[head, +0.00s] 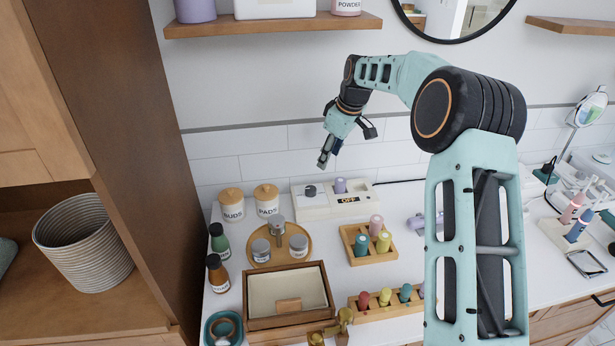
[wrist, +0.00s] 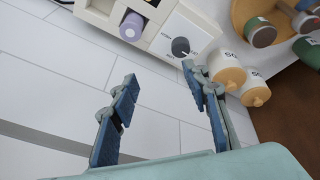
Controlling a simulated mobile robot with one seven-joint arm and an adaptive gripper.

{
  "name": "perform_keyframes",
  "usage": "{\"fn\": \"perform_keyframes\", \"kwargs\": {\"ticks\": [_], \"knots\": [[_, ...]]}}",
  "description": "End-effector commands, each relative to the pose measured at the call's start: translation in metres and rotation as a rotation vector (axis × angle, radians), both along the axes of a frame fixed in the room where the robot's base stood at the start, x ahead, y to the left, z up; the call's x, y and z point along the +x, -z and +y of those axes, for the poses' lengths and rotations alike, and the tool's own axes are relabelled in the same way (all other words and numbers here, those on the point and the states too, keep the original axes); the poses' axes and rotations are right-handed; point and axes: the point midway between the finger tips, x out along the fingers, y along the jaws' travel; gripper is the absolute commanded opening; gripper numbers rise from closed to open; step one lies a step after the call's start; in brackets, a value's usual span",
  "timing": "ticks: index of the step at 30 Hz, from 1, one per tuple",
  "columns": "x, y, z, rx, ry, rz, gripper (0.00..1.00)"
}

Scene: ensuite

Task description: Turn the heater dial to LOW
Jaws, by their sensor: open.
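The heater (head: 325,208) is a low white box against the tiled wall at the back of the counter, with a small display reading OFF. Its dark grey round dial (head: 310,191) is on the left part. The dial (wrist: 180,46) also shows in the wrist view, on a white panel with faint markings too small to read. A lavender cylinder (head: 340,186) stands in the heater beside the display. My gripper (head: 325,160) is above and behind the dial, apart from it. In the wrist view my gripper (wrist: 160,88) is open and empty, with the dial beyond its fingertips.
A round wooden tray (head: 262,256) with jars and a wooden rack (head: 362,258) with bottles are in front. A shelf (head: 270,24) is above.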

Motion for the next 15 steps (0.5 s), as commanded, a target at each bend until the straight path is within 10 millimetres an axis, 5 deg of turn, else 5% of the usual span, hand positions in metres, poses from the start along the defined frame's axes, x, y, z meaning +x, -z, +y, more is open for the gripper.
{"fn": "perform_keyframes", "kwargs": {"ticks": [6, 15], "knots": [[-0.006, 0.016, -0.001, 0.080, -0.238, 0.084, 0.43], [-0.008, 0.028, 0.002, 0.114, -0.318, 0.098, 0.43]]}}
